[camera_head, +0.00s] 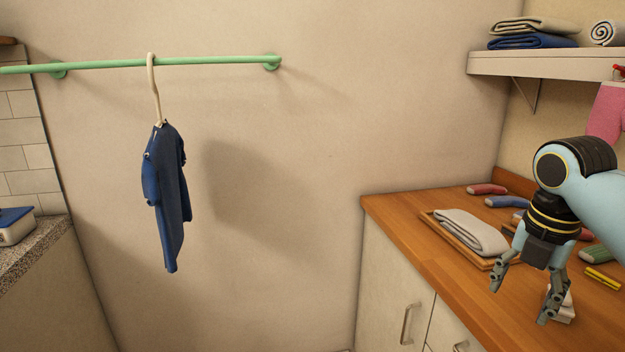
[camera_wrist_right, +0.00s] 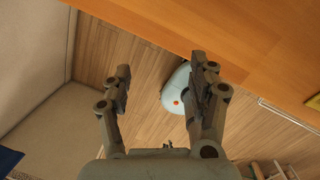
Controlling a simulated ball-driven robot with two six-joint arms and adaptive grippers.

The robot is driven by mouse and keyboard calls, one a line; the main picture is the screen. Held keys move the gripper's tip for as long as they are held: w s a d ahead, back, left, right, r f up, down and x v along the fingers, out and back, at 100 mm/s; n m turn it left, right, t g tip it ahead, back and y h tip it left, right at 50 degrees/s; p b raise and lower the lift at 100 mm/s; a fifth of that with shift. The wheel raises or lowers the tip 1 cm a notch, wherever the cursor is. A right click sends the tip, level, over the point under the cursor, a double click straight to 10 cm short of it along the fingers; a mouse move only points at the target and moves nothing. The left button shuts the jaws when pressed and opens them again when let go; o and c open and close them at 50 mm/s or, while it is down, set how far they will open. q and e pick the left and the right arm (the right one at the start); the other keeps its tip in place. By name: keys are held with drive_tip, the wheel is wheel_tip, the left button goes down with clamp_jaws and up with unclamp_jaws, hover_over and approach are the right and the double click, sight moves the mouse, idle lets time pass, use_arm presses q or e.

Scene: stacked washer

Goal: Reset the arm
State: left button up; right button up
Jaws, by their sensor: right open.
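My right gripper (camera_head: 527,290) is open and empty, pointing down above the front part of the wooden counter (camera_head: 400,217) at the right. In the right wrist view, its two fingers (camera_wrist_right: 162,90) are spread apart with nothing between them. The floor (camera_wrist_right: 145,70), the counter's edge and a light blue rounded part of my own body show beyond them. My left gripper is in neither view.
A blue shirt (camera_head: 172,195) hangs on a white hanger (camera_head: 154,85) from a green rail (camera_head: 165,62). A tray (camera_head: 440,228) with a folded grey cloth (camera_head: 470,230) lies on the counter beside the gripper. A shelf (camera_head: 545,66) with folded towels is above.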

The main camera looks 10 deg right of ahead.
drive_tip(key=s+a+f+m, duration=0.6)
drive_tip(key=s+m, duration=0.3)
drive_tip(key=s+a+r+m+t, duration=0.1)
drive_tip(key=s+a+m, duration=0.1)
drive_tip(key=s+m, duration=0.45)
drive_tip(key=s+a+r+m+t, duration=0.1)
drive_tip(key=s+a+m, duration=0.2)
drive_tip(key=s+m, duration=0.4)
wheel_tip(320, 180, down, 29)
drive_tip(key=d+m+g+b, duration=0.1)
drive_tip(key=d+b, duration=0.1)
drive_tip(key=b, duration=0.3)
drive_tip(key=s+d+f+g+b, duration=0.1)
drive_tip(key=s+f+b, duration=0.3)
drive_tip(key=s+f, duration=1.5)
wheel_tip(320, 180, down, 3)
drive_tip(key=shift+d+f, duration=0.1)
drive_tip(key=shift+d, duration=0.25)
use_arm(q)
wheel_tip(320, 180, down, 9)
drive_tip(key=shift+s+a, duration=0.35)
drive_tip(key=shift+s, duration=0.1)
use_arm(e)
drive_tip(key=shift+s+m, duration=0.25)
drive_tip(key=shift+s, duration=0.15)
